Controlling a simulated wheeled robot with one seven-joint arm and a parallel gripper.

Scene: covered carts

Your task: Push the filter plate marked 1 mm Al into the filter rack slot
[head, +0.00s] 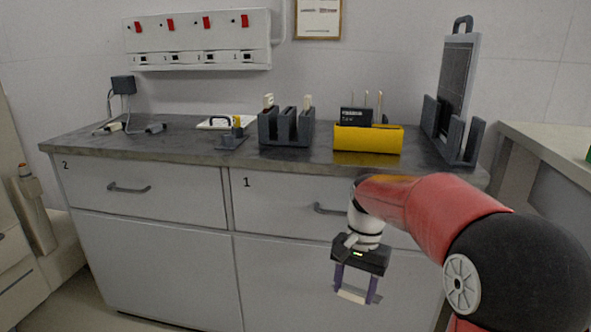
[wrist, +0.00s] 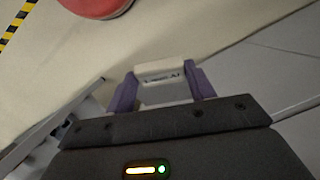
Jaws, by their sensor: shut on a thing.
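My gripper (head: 355,290) hangs low in front of the cabinet, below the countertop, with its purple fingers pointing down. It is shut on a filter plate (head: 351,296), a thin grey plate with a pale edge strip. In the wrist view the plate (wrist: 163,92) sits between the two fingers (wrist: 160,85), and its pale strip bears small dark lettering that seems to end in "Al". A dark slotted rack (head: 285,138), which looks like the filter rack, stands on the counter, up and left of my gripper. Pale-topped pieces stand in some of its slots; the slot insides are hidden.
Right of the rack is a yellow holder (head: 367,139) with a dark block in it. A tall dark panel stand (head: 455,100) is at the right end of the counter (head: 190,150). Left of the rack are a small stand (head: 233,140) and a white handled plate (head: 217,124).

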